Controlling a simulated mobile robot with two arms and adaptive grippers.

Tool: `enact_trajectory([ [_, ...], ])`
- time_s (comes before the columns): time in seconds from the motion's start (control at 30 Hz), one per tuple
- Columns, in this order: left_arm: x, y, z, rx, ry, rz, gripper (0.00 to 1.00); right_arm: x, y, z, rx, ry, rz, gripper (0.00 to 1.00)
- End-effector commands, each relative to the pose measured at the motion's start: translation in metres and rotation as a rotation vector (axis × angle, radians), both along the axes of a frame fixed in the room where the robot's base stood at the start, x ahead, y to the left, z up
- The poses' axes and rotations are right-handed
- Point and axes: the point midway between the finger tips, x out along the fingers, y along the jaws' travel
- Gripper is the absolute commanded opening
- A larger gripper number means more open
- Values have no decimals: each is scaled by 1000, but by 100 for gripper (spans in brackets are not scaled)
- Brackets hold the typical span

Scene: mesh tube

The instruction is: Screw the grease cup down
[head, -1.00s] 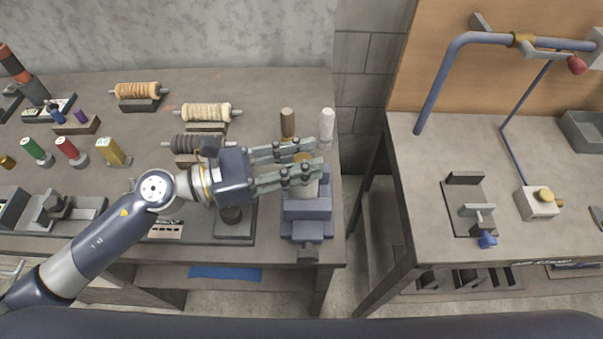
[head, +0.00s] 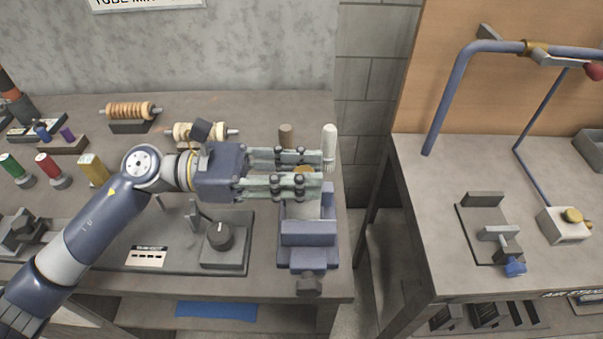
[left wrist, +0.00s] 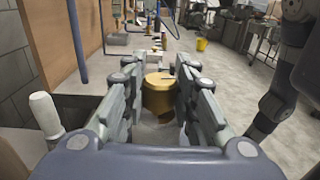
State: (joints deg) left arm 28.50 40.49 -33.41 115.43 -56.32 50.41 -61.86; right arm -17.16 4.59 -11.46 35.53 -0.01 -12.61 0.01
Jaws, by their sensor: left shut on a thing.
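The brass grease cup (head: 305,169) shows as a small gold piece between my left fingers in the head view. In the left wrist view the cup (left wrist: 158,92) is a round brass cap with a dark slot-like mark on top. It stands above a pale block in the blue vise (head: 309,233) at the table's right end. My left gripper (head: 318,171) comes in level from the left and is shut on the cup, one finger on each side. The fingers hide most of the cup and its thread in the head view. My right gripper is not in view.
A white-handled tool (head: 329,143) and a brown-handled one (head: 286,136) stand just behind the fingers. A black knob box (head: 226,245) lies left of the vise. Wound spools (head: 134,112) stand at the back. A gap separates this table from the right bench (head: 420,250).

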Motion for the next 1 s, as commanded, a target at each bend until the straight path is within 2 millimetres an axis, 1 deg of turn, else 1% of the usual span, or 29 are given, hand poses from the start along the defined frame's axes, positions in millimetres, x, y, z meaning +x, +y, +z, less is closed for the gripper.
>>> enact_trajectory([
  [0.17,0,0,1,-1,0,0,2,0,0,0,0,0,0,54],
  [0.2,0,0,1,-1,0,0,28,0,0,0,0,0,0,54],
  [0.3,0,0,1,-1,0,1,47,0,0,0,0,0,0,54],
  [0.6,0,0,0,0,0,1,47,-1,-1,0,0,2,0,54],
  [0.7,1,5,0,1,1,3,47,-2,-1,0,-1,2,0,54],
  [0.77,1,12,-1,2,2,4,47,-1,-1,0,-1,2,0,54],
  [0.87,1,29,-1,3,3,4,47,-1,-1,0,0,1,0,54],
  [1.0,3,61,-1,3,3,5,47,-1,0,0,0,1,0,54],
])
